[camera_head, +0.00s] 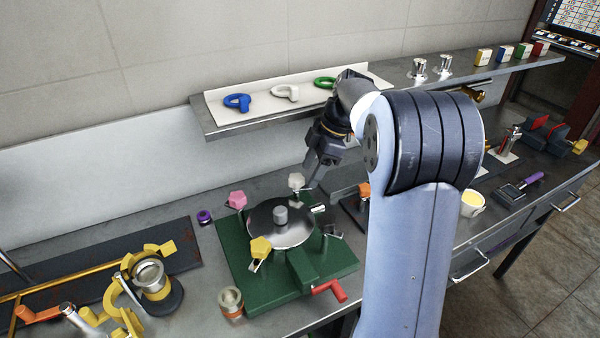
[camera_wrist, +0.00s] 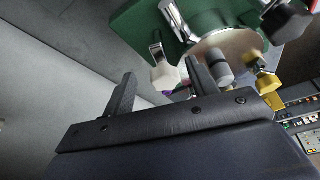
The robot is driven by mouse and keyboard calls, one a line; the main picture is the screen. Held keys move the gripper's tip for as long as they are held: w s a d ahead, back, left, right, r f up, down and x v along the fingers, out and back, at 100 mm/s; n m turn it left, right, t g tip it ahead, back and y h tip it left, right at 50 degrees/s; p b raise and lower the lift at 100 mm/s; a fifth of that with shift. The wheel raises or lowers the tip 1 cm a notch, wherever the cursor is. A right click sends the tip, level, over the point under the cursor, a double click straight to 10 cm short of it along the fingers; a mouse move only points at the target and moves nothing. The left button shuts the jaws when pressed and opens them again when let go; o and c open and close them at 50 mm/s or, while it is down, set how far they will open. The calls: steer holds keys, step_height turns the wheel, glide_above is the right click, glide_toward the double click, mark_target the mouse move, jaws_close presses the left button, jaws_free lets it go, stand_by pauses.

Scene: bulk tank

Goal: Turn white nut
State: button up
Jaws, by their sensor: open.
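The white nut (camera_head: 297,180) is a lobed knob on the back side of the green fixture (camera_head: 237,262), beside its round metal lid (camera_head: 268,222). In the wrist view the white nut (camera_wrist: 166,76) shows between my two fingers, nearer the right one, with a metal bolt beyond it. My gripper (camera_head: 311,178) is open and points down just right of the nut in the head view. It also shows in the wrist view (camera_wrist: 160,68), with nothing clamped. I cannot tell whether a finger touches the nut.
A pink nut (camera_head: 237,200), a yellow nut (camera_head: 260,247) and a dark nut (camera_head: 331,230) also ring the lid. A red handle (camera_head: 329,291) sticks out at the front. A shelf (camera_head: 222,127) with coloured rings hangs behind my arm. Yellow clamps (camera_head: 130,290) stand left.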

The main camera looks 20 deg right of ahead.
steer(key=d, duration=0.9)
steer(key=shift+s, duration=0.35)
